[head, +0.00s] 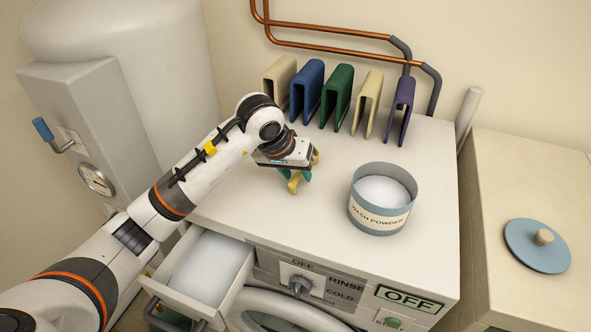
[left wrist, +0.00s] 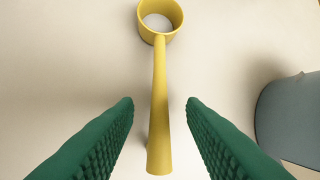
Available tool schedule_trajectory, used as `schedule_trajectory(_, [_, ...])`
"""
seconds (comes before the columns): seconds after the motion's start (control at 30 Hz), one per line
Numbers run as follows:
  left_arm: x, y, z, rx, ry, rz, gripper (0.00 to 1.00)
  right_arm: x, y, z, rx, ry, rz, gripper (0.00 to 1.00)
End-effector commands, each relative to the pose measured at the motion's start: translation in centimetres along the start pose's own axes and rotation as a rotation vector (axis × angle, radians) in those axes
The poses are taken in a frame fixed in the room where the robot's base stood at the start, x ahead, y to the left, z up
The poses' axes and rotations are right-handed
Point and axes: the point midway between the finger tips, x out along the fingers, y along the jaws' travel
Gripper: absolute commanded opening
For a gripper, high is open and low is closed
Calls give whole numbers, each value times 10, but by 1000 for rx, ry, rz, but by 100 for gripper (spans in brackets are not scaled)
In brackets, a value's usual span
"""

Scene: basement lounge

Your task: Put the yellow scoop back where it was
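The yellow scoop (left wrist: 159,90) appears to lie on the white washer top, its round cup at the top of the left wrist view and its handle pointing down the picture. In the head view it is mostly hidden behind my left gripper (head: 302,176), with yellow bits (head: 293,184) showing. My left gripper is open. Its green fingers stand on either side of the handle, with a gap on both sides. The wash powder tub (head: 381,221) is open and holds white powder; it stands right of the gripper. My right gripper is not in view.
A blue lid (head: 537,246) with a knob lies on the cabinet at right. An open drawer (head: 171,291) with white contents juts out at front left. Several coloured upright holders (head: 337,98) line the back. Copper pipes (head: 330,46) run along the wall.

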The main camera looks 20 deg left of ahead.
Motion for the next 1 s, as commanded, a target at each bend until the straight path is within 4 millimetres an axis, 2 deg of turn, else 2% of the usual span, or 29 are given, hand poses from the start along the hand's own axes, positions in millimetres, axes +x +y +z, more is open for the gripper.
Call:
schedule_trajectory(0.17, [-30, 1, 1, 2, -9, 2, 37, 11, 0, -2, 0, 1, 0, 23])
schedule_trajectory(0.4, [-83, 1, 1, 1, -8, 1, 37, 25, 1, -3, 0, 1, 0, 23])
schedule_trajectory(0.53, [-104, 0, 1, -1, -5, 1, 37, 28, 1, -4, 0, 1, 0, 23])
schedule_trajectory(0.73, [-119, 0, 0, -1, -2, 1, 37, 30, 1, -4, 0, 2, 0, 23])
schedule_trajectory(1.0, [-121, 0, 0, -1, -1, 0, 37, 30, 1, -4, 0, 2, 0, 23])
